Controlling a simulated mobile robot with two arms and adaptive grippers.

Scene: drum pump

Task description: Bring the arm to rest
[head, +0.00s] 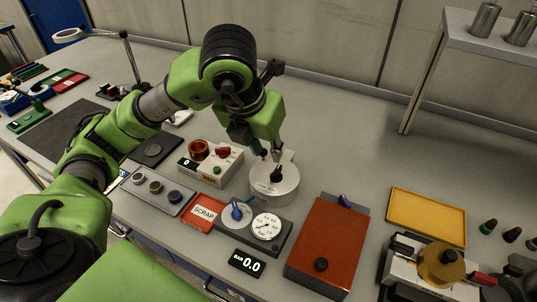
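My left arm is green and grey and reaches in from the left over the bench. Its gripper (269,153) points down just above a white round drum (274,190) with a black knob (277,174) on top. The fingers look apart, with nothing clearly held between them. The fingertips are close to the knob; whether they touch it is too small to tell. My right gripper is not in view.
A cream box with a red knob (222,152) stands left of the drum. In front are a red scrap tray (204,212), a pressure gauge (266,226) and a display (247,263) reading 0.0. A rust-red box (327,243) and yellow tray (428,216) lie right. The back middle bench is clear.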

